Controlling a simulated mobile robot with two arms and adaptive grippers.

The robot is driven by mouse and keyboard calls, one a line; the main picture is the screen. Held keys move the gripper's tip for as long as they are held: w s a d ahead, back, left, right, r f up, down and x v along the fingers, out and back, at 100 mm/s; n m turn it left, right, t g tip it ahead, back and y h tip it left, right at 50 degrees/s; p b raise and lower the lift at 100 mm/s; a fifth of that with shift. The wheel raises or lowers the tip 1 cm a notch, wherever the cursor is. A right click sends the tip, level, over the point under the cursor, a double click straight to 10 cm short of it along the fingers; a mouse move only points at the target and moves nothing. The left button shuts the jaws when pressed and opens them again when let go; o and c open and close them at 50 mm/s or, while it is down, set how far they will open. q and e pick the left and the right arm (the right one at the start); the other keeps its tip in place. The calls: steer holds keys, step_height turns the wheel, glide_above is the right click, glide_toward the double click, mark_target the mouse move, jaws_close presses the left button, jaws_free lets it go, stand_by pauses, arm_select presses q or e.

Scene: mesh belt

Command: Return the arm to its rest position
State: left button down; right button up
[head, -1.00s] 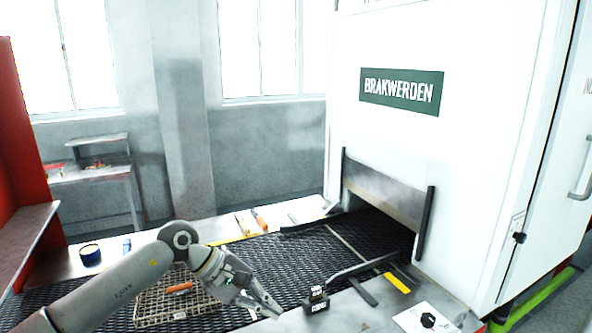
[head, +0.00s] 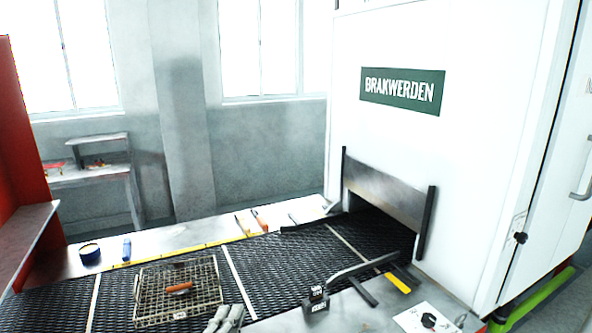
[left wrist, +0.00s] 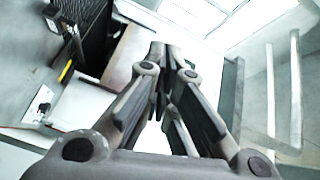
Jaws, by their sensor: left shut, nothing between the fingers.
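My left gripper (head: 226,318) shows only in part at the bottom edge of the head view, just below the wire basket. In the left wrist view its fingers (left wrist: 172,62) are together with nothing between them. The wire basket (head: 150,318) sits on the black mesh belt (head: 265,285), with an orange-handled object (head: 179,287) inside. My gripper is apart from the basket's contents. The rest of my left arm is out of the head view. My right gripper is not in view.
The white oven (head: 480,150) stands at the right with its belt opening under a metal flap (head: 385,190). A small black box (head: 316,298) and a control panel (head: 428,318) are on the front ledge. A blue tin (head: 90,252) and tools lie on the far ledge.

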arm_select(q)
steer(key=s+a+f+n+g+y, duration=0.2)
steer(key=s+a+f+n+g, duration=0.25)
steer(key=s+f+n, duration=0.35)
steer(key=s+a+f+n+g, duration=0.25)
steer(key=s+f+g, duration=0.3)
steer(key=s, duration=0.45)
steer(key=s+a+f+n+g, duration=0.1)
steer(key=s+f+n+g, duration=0.3)
steer(key=s+f, duration=0.45)
steer(key=s+f+b, duration=0.1)
steer(key=f+b, duration=0.3)
steer(key=f, duration=0.8)
steer(key=s+f+g+b, duration=0.15)
steer(key=f+b, duration=0.25)
steer(key=f, duration=0.9)
steer(key=s+f+b, duration=0.2)
steer(key=f+b, duration=0.2)
steer(key=f, duration=0.8)
steer(key=s+a+f+b, duration=0.1)
steer(key=s+f+b, duration=0.4)
steer(key=f, duration=0.8)
steer(key=s+a+f+b, duration=0.1)
steer(key=s+f+b, duration=0.4)
steer(key=s+f, duration=0.6)
steer(key=shift+a+f+g, duration=0.2)
steer(key=shift+f+g, duration=0.25)
steer(key=shift+f, duration=0.5)
steer(key=shift+m, duration=0.25)
